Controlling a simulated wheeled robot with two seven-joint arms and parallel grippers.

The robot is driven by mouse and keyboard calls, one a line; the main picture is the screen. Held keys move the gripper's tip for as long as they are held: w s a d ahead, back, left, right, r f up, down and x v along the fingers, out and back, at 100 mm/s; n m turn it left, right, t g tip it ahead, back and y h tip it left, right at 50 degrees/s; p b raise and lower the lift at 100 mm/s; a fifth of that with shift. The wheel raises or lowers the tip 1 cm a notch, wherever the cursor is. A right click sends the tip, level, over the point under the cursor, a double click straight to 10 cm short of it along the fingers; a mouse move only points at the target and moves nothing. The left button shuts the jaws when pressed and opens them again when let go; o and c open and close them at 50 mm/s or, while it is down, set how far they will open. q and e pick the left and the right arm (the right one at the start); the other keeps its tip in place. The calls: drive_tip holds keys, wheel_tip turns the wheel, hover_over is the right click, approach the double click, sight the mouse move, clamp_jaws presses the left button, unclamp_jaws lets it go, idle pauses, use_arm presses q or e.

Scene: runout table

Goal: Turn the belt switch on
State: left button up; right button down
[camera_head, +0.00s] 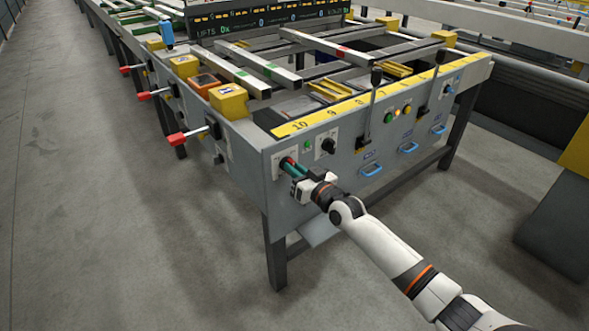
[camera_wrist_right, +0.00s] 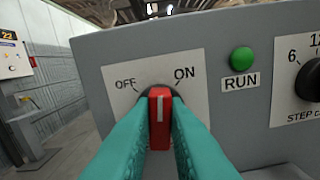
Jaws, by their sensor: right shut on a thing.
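The belt switch (camera_wrist_right: 160,112) is a red handle with a white line, on a white plate (camera_wrist_right: 197,75) marked OFF at upper left and ON at upper right. In the right wrist view its white line points about straight up, between the two marks. My right gripper (camera_wrist_right: 160,125) has its teal fingers shut on the red handle, one on each side. In the head view the right gripper (camera_head: 292,167) is at the left end of the table's front panel and hides part of the switch. My left gripper is not in view.
A green RUN lamp (camera_wrist_right: 243,59) and a black step dial (camera_wrist_right: 309,82) sit right of the switch. Black levers (camera_head: 372,105) and blue handles (camera_head: 372,170) are farther right on the panel. Red-tipped levers (camera_head: 178,139) stick out on the left side. The floor in front is clear.

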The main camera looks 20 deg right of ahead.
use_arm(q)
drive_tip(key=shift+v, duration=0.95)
use_arm(e)
drive_tip(key=m, duration=0.7)
drive_tip(key=shift+d+f, duration=0.1)
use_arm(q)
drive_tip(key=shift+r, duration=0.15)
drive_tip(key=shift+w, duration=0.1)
use_arm(e)
drive_tip(key=c, duration=1.4)
unclamp_jaws()
drive_tip(key=shift+c, duration=0.2)
